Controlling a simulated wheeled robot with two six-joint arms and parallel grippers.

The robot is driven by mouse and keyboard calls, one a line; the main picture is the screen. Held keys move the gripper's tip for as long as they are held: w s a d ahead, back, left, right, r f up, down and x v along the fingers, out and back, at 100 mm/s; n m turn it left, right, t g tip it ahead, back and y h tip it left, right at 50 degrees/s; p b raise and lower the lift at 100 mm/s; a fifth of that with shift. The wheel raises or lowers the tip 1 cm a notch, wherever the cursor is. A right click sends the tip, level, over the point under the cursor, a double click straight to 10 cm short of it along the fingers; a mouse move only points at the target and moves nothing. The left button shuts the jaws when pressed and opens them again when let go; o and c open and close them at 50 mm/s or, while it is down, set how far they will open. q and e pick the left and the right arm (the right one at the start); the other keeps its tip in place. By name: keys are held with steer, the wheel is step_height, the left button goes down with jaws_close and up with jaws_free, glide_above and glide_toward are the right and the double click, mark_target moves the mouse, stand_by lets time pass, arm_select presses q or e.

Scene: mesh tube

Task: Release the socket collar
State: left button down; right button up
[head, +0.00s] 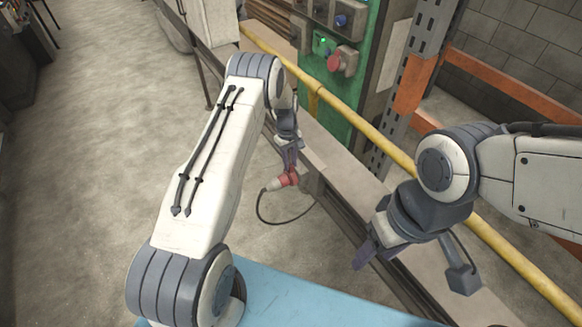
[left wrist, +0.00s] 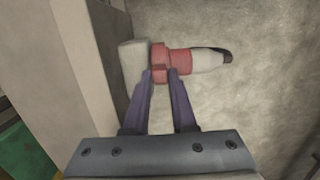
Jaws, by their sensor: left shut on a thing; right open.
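A red connector (head: 290,177) with a pale rear end and a dark cable (head: 272,221) shows low beside the rail in the head view. In the left wrist view its red body (left wrist: 184,62) lies sideways, pale part (left wrist: 207,61) to the right. Its thicker red collar (left wrist: 159,54) meets a grey socket (left wrist: 133,62) on the left. My right gripper (head: 371,253) is open and empty, well to the right of the connector.
A yellow rail (head: 375,123) crosses diagonally between the arms and a green control panel (head: 325,62) with a red button (head: 335,63). Steel uprights and orange beams (head: 475,75) stand at the right. The concrete floor (head: 90,130) is open at left.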

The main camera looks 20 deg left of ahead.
arm_select(q)
steer(key=shift+w+a+f, duration=0.1)
steer(key=shift+w+f, duration=0.05)
arm_select(e)
steer(key=shift+f, duration=0.45)
arm_select(q)
steer(key=c, duration=0.7)
jaws_free()
steer(key=shift+r, duration=0.2)
steer(key=r, duration=0.3)
steer(key=a+r, duration=0.1)
steer(key=r, duration=0.2)
steer(key=w+r+b, duration=0.1)
steer(key=r, duration=0.3)
steer(key=shift+a+r, duration=0.1)
steer(key=shift+a, duration=0.05)
arm_select(e)
steer(key=shift+f, duration=0.5)
